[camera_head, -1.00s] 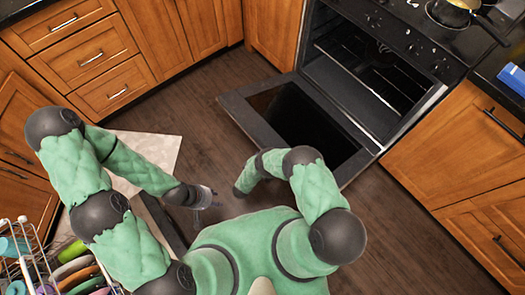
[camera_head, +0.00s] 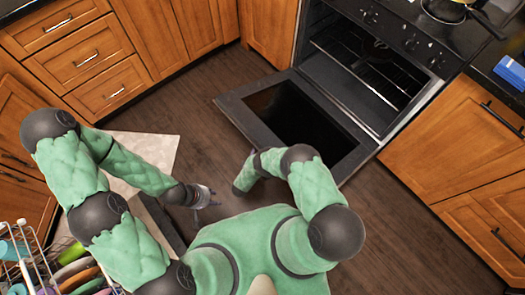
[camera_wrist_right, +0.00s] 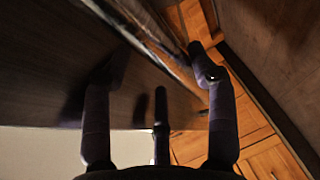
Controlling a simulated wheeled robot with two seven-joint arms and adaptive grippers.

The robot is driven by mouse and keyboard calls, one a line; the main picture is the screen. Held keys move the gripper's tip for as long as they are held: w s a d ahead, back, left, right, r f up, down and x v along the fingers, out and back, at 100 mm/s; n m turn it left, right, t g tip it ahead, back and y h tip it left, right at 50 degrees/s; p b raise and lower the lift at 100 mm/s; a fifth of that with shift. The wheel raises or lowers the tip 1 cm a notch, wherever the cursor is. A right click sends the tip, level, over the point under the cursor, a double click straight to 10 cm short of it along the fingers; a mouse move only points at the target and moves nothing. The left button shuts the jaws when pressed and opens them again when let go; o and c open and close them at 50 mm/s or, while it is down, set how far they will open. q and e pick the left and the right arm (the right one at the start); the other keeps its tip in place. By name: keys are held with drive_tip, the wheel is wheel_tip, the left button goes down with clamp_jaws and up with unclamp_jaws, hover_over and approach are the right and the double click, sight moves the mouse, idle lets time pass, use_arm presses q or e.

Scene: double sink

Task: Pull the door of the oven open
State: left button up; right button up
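The oven (camera_head: 372,85) stands at the upper right with its black door (camera_head: 232,105) folded far down and out over the floor, so the racks inside show. My right forearm reaches toward the door's near edge; my right gripper is mostly hidden behind it in the head view. In the right wrist view, my right gripper (camera_wrist_right: 160,85) is open, its fingers apart beside a dark, flat surface, likely the door. I cannot tell whether they touch it. My left gripper (camera_head: 208,196) is empty, low over the floor and away from the door, its fingers looking spread.
Wooden drawers (camera_head: 78,55) line the upper left and wooden cabinets (camera_head: 450,145) stand right of the oven. A pan (camera_head: 447,12) sits on the stovetop. A dish rack (camera_head: 30,265) is at lower left. Bare floor (camera_head: 200,125) lies left of the door.

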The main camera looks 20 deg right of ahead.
drive_tip(key=v, duration=0.7)
drive_tip(key=shift+a, duration=0.2)
drive_tip(key=shift+s+r, duration=0.1)
drive_tip(key=shift+r, duration=0.05)
drive_tip(key=shift+s, duration=0.1)
